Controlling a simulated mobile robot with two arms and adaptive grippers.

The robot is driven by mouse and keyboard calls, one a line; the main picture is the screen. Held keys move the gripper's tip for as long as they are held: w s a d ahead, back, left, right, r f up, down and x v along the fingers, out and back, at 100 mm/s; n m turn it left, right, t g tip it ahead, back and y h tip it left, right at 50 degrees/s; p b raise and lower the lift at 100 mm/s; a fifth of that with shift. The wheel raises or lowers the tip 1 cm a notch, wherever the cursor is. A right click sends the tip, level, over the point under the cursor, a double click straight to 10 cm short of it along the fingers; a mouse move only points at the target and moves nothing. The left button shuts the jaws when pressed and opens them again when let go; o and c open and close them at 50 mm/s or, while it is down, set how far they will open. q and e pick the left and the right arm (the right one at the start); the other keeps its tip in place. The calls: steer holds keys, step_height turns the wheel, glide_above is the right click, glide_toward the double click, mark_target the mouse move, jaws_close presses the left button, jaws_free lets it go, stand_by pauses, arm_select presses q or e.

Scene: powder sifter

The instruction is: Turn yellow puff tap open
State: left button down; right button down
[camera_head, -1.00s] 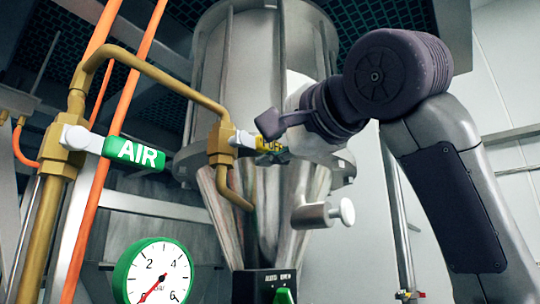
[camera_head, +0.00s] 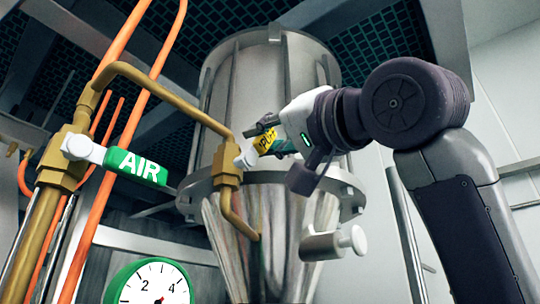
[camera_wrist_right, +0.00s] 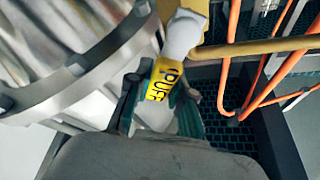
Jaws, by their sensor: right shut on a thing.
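The yellow puff tap handle (camera_head: 264,141), with a white base, sits on a brass valve body (camera_head: 228,172) in front of the metal hopper. It slants upward to the right in the head view. My right gripper (camera_head: 272,137) is shut on it, with its fingers hiding part of the lettering. In the right wrist view, the yellow "PUFF" band (camera_wrist_right: 165,78) lies between the gripper's two fingers (camera_wrist_right: 160,98). My left gripper is not in view.
A green AIR tap (camera_head: 137,165) on a brass pipe and a green-rimmed gauge (camera_head: 152,285) stand to the left. Orange pipes (camera_head: 110,150) run behind them. The metal hopper (camera_head: 270,90) is close behind my gripper, with a knobbed cylinder (camera_head: 330,243) below.

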steer(key=n+y, duration=0.1)
steer(key=n, duration=0.1)
steer(key=s+n+g, duration=0.1)
steer(key=n, duration=0.1)
steer(key=a+n+y, duration=0.1)
steer(key=n, duration=0.1)
steer(key=shift+s+r+g+y+p, duration=0.2)
steer(key=shift+r+g+y+p, duration=0.1)
steer(key=shift+r+g+p, duration=0.1)
steer(key=shift+s+a+n+g+y+p, duration=0.2)
steer(key=shift+n+g+y, duration=0.1)
steer(key=shift+n, duration=0.5)
steer(key=shift+s+a+n+g+y+p, duration=0.1)
steer(key=shift+s+n+g+y, duration=0.15)
steer(key=shift+n, duration=0.55)
steer(key=shift+a+f, duration=0.1)
steer(key=c, duration=1)
jaws_free()
steer(key=v, duration=1.2)
